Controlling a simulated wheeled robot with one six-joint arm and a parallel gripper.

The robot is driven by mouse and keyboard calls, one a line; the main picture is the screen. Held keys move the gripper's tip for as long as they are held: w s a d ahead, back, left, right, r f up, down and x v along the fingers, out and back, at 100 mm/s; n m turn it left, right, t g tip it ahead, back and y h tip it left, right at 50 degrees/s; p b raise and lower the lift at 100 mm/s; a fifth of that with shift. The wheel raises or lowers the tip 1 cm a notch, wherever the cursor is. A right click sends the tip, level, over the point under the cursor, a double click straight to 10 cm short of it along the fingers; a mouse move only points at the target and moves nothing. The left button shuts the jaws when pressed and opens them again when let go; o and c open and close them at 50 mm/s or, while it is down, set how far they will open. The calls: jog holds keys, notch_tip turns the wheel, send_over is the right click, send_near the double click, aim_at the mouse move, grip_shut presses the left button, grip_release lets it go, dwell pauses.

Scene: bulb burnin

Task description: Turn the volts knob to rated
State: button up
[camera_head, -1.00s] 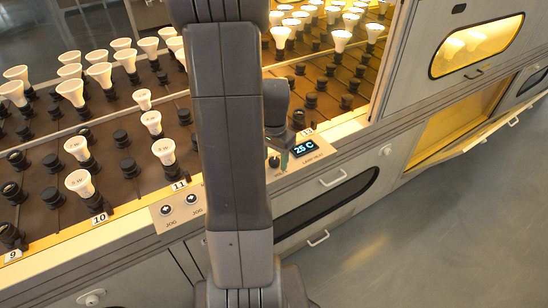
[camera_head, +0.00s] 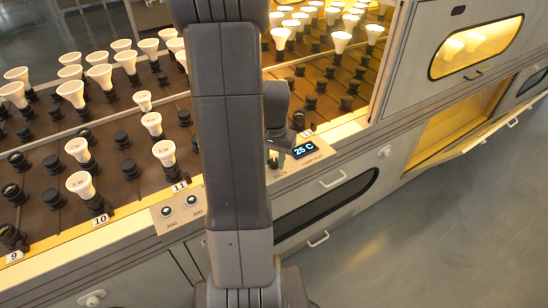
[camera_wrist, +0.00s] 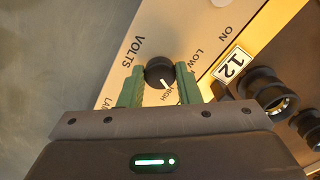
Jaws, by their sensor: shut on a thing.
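The volts knob (camera_wrist: 159,73) is round and black with a white pointer line, on a pale panel (camera_wrist: 150,30) lettered VOLTS, LOW and HIGH. In the wrist view its pointer slants to the lower right, toward the word HIGH. I cannot make out a rated mark. My gripper (camera_wrist: 160,82) has its green fingers on either side of the knob, shut on it.
A display (camera_head: 305,149) reading 25 C sits just right of my gripper. Two jog buttons (camera_head: 179,206) are to the left. Racks of white bulbs (camera_head: 99,75) and dark sockets stand behind.

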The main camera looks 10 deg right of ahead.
aim_at(274, 162)
jog(key=n, duration=0.5)
jog(key=shift+p, duration=0.3)
dwell(0.4)
jog(key=o, duration=1)
notch_tip(274, 162, up, 14)
jog(key=shift+f+p, duration=0.1)
jog(key=shift+p, duration=1.1)
notch_tip(274, 162, down, 14)
jog(key=shift+r+b, duration=0.1)
jog(key=shift+b, duration=1.1)
jog(key=shift+r, duration=0.1)
